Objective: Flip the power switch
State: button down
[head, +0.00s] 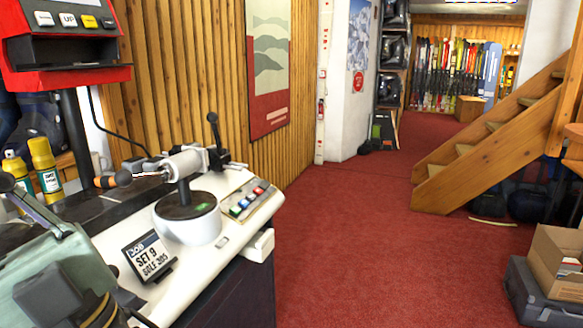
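I cannot single out the power switch with certainty. A white bench machine (205,255) stands at the left. On its right end a small panel (243,212) carries several coloured buttons (248,200) in green, white, blue and red. A black upright lever (213,127) with a round knob stands behind the round white unit (190,226).
Yellow bottles (46,165) stand at the left. Red carpet (370,240) is clear right of the bench. A cardboard box (556,262) and wooden stairs (480,155) stand further right.

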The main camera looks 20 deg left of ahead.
aim_at(265, 184)
jog(key=i+l, duration=0.15)
jog(key=i, duration=0.2)
jog(key=i+l, duration=0.2)
jog(key=i, duration=0.2)
jog(key=i+l, duration=0.15)
jog(key=i, duration=0.2)
